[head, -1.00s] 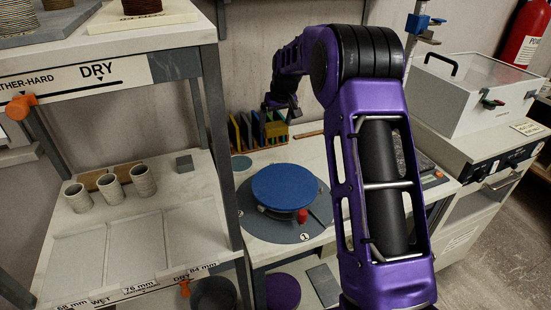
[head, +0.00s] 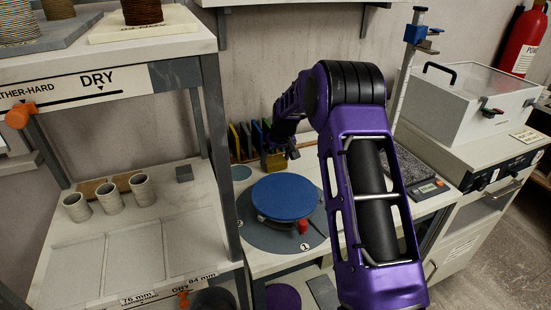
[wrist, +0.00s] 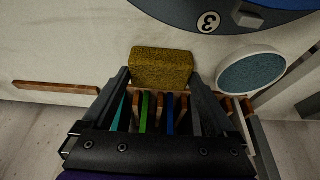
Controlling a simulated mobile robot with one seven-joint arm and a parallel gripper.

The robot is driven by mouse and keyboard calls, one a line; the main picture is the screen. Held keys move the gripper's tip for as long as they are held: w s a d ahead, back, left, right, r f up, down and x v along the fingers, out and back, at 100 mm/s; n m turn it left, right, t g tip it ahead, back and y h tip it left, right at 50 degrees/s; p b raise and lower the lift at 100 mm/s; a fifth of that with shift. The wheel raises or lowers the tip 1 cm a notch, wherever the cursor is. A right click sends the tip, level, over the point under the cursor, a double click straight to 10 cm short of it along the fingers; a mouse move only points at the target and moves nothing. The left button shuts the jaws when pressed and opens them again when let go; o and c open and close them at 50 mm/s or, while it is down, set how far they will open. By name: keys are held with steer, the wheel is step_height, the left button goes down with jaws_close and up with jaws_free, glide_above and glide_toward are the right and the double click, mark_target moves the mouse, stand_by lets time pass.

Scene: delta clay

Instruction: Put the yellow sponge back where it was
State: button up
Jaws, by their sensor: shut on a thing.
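The yellow sponge (wrist: 161,66) is a rough mustard-coloured block, seen between my two fingertips in the wrist view. My gripper (wrist: 160,76) is shut on it. In the head view my gripper (head: 279,152) is low at the back of the table, behind the blue disc, with the sponge (head: 276,162) just under it. A wooden rack (wrist: 225,103) with upright coloured boards lies right beside the sponge, partly hidden by my fingers in the wrist view. I cannot tell whether the sponge touches the table or the rack.
A blue disc (head: 283,196) stands on a round grey numbered base (head: 248,228) in front of the gripper. A round teal-topped piece (wrist: 252,73) lies close to the sponge. A wooden stick (wrist: 55,88) lies on the table on the other side. A shelf post (head: 220,155) stands to the left.

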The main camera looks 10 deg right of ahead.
steer(key=shift+f, duration=0.15)
steer(key=o, duration=1)
steer(key=shift+c, duration=0.2)
steer(key=shift+r, duration=0.55)
steer(key=v, duration=1.1)
steer(key=shift+s+d+r, duration=0.1)
